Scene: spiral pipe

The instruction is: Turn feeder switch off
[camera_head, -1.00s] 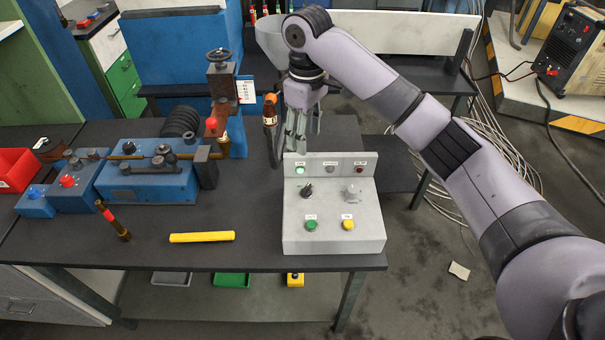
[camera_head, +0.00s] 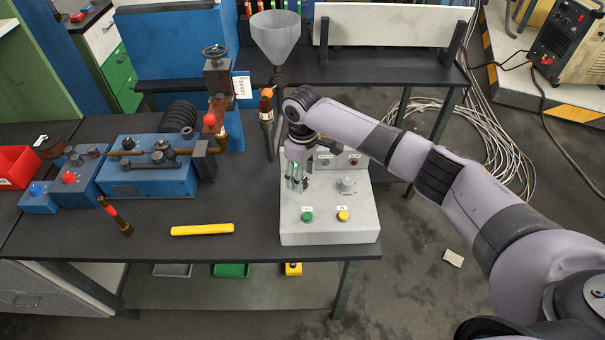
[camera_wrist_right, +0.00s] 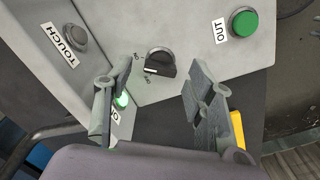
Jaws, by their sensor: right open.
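The grey control box (camera_head: 330,234) stands at the table's right front edge. Its black rotary switch shows in the right wrist view (camera_wrist_right: 162,65), with a white mark on its handle and small ON/OFF lettering beside it. My right gripper (camera_head: 298,182) is above the box's upper left part and largely hides that switch in the head view. In the wrist view the two fingers of my right gripper (camera_wrist_right: 150,85) are apart, one on each side of the switch, with nothing between them. I cannot tell whether they touch it. My left gripper is out of view.
A green button (camera_head: 307,216), a yellow button (camera_head: 343,216) and a grey knob (camera_head: 347,185) are on the box. A lit green lamp (camera_wrist_right: 122,101) is near one finger. A funnel (camera_head: 276,38) stands behind. A yellow bar (camera_head: 202,230) lies left on the table.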

